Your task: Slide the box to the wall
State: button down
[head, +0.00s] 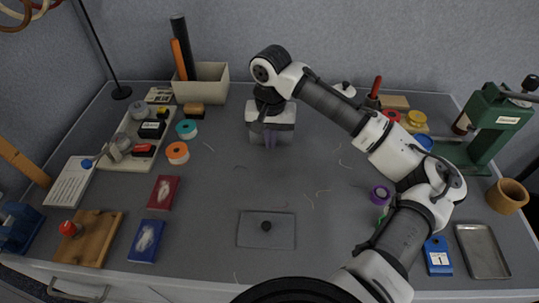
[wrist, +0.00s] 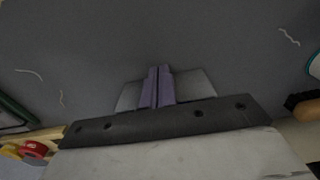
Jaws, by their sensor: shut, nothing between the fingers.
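My gripper (head: 270,142) points down over the back middle of the table, with its two purple fingers together and nothing between them. The fingers also show in the wrist view (wrist: 157,86). In the wrist view light grey faces (wrist: 194,86) show on both sides of the fingers. The grey wall (head: 230,45) stands behind the table's back edge.
A beige open bin (head: 212,88) stands at the back left, near a pale tray (head: 118,155) of small items. A red flat item (head: 163,192), a blue one (head: 147,241) and a grey plate with a black knob (head: 252,239) lie nearer the front. A green press (head: 490,130) stands right.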

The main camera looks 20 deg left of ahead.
jog(key=shift+w+a+p, duration=0.25)
jog(key=shift+w+p, duration=0.1)
jog(key=shift+w, duration=0.9)
jog(key=shift+w+a+p, duration=0.2)
jog(key=shift+w+p, duration=0.25)
jog(key=shift+w, duration=0.75)
jog(key=shift+w+a+p, duration=0.25)
jog(key=shift+w+p, duration=0.2)
jog(key=shift+w, duration=0.75)
jog(key=shift+w+a+p, duration=0.2)
jog(key=shift+w+p, duration=0.25)
jog(key=shift+w, duration=0.75)
jog(key=shift+w+a+p, duration=0.15)
jog(key=shift+w+p, duration=0.2)
jog(key=shift+w, duration=0.6)
jog(key=shift+w+a+p, duration=0.2)
jog(key=shift+w+p, duration=0.1)
jog(key=shift+w, duration=0.65)
jog(key=shift+w+a+p, duration=0.15)
jog(key=shift+w+p, duration=0.2)
jog(key=shift+w, duration=0.6)
jog(key=shift+s+d+p, duration=0.2)
jog(key=shift+s+p, duration=0.45)
jog(key=shift+s, duration=0.4)
notch_tip(320, 180, up, 9)
jog(key=p, duration=0.8)
